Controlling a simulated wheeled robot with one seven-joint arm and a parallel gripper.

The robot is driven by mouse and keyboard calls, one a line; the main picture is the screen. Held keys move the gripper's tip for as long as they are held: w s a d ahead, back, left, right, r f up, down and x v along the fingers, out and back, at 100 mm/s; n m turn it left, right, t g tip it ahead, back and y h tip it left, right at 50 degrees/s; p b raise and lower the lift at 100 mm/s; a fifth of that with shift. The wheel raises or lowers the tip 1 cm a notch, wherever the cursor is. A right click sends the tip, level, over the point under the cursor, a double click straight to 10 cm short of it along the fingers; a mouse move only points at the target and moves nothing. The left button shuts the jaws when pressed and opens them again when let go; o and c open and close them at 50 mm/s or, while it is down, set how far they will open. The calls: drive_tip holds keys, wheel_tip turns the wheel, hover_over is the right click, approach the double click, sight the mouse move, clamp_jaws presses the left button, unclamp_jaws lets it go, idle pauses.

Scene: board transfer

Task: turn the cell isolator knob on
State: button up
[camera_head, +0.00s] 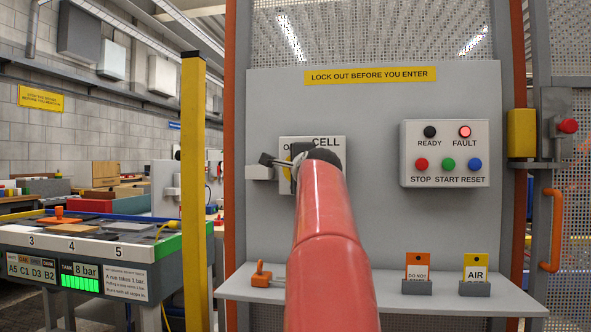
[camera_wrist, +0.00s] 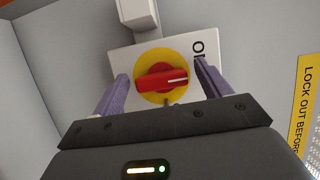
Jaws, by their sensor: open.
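The cell isolator knob (camera_wrist: 160,79) is a red bar on a yellow disc, on a white plate (camera_wrist: 122,58). In the wrist view the bar lies nearly level, with its white mark at the right end. Lettering that looks like ON stands upper right, partly behind a finger. My gripper (camera_wrist: 160,69) is open, its purple fingers on either side of the knob, apart from it as far as I can tell. In the head view my red arm and gripper (camera_head: 282,163) cover most of the knob; the plate (camera_head: 335,165), lettered CELL, shows beside them.
A grey box (camera_head: 259,172) juts out left of the plate. A button panel (camera_head: 445,153) at right has its red FAULT lamp lit. The shelf (camera_head: 400,288) below holds an orange padlock (camera_head: 262,275) and two tags, one reading AIR (camera_head: 476,272). The panel between is clear.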

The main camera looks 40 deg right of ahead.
drive_tip(key=shift+s, duration=0.1)
drive_tip(key=b+v, duration=0.1)
drive_tip(key=v, duration=0.6)
drive_tip(key=shift+s+a+b, duration=0.15)
drive_tip(key=shift+s+b, duration=0.1)
drive_tip(key=shift+b, duration=0.15)
